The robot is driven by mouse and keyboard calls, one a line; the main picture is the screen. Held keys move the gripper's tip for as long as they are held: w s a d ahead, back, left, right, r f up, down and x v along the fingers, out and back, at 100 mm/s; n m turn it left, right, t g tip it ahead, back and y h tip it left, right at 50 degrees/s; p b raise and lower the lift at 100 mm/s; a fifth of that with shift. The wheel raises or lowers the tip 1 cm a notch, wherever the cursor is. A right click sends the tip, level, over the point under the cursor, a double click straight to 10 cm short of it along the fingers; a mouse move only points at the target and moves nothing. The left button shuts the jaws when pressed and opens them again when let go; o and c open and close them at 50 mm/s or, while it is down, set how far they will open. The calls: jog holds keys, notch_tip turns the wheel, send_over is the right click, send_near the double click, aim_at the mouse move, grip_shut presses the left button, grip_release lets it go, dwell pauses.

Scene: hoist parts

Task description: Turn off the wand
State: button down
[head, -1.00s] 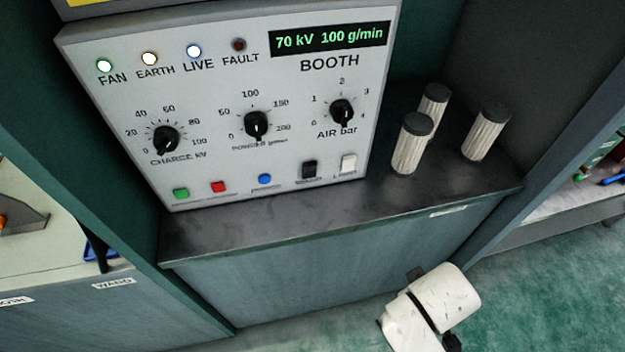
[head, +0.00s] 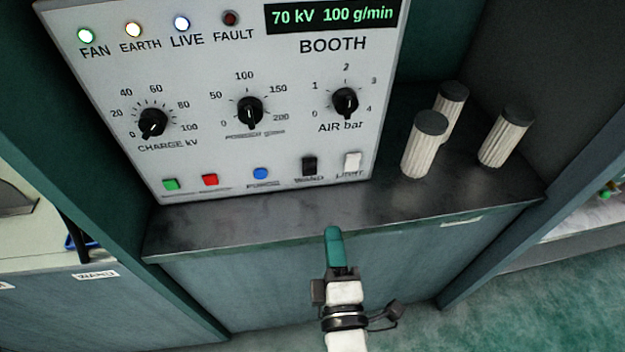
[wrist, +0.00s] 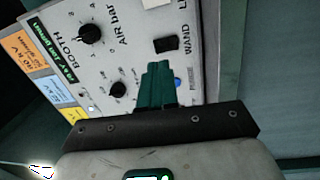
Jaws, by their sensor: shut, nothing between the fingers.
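The wand switch (head: 309,166) is a small black rocker low on the white booth panel, above a blurred label. It also shows in the wrist view (wrist: 166,45), where its label reads WAND. The LIVE lamp (head: 181,23) glows bluish white, and the display reads 70 kV 100 g/min. My gripper (head: 333,234) has teal fingers that are shut and empty, in front of the shelf's front edge and below the switch in the head view. In the wrist view the fingertips (wrist: 157,66) appear just below the switch, apart from it.
A white LIGHT switch (head: 352,162) sits right of the wand switch, and a blue button (head: 260,174) sits left of it. Red (head: 210,180) and green (head: 170,184) buttons are farther left. Three ribbed, dark-capped cylinders (head: 421,150) stand on the shelf (head: 230,228) at right.

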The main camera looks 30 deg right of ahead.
jog(key=shift+a+n+t+y, duration=0.4)
jog(key=shift+a+n+y, duration=0.2)
jog(key=shift+a+n, duration=0.35)
jog(key=shift+m, duration=0.25)
jog(key=p, duration=0.3)
send_near(308, 166)
jog(key=x, duration=0.7)
jog(key=shift+s, duration=0.1)
